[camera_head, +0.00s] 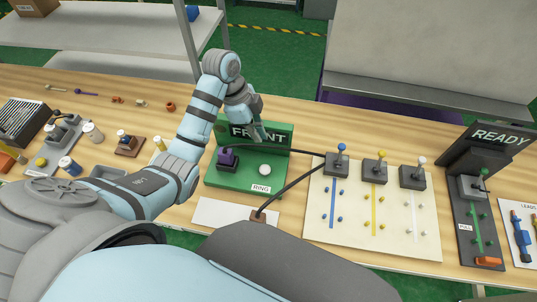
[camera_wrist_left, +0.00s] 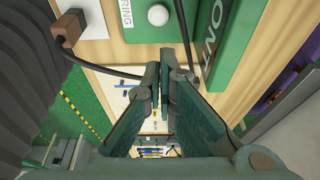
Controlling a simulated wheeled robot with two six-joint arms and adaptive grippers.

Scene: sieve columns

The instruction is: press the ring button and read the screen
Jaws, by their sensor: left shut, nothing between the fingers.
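The ring button (camera_head: 265,170) is a white round knob on a green base (camera_head: 225,181), above a label reading RING. It also shows in the wrist view (camera_wrist_left: 157,15), beside the RING label. A green upright panel (camera_head: 280,137) behind it reads FRONT, partly covered by my left gripper. A dark screen (camera_head: 499,136) at the right reads READY. My left gripper (camera_head: 262,138) is shut and empty in front of the FRONT panel, behind the button in the head view. Its fingertips (camera_wrist_left: 164,77) are together, apart from the button in the wrist view. My right gripper is not in view.
A purple block (camera_head: 228,158) with a black cable stands left of the button. A pale board (camera_head: 319,228) with blue, yellow and white levers lies to the right. A white card (camera_head: 224,213) lies in front. Racks and small parts fill the left.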

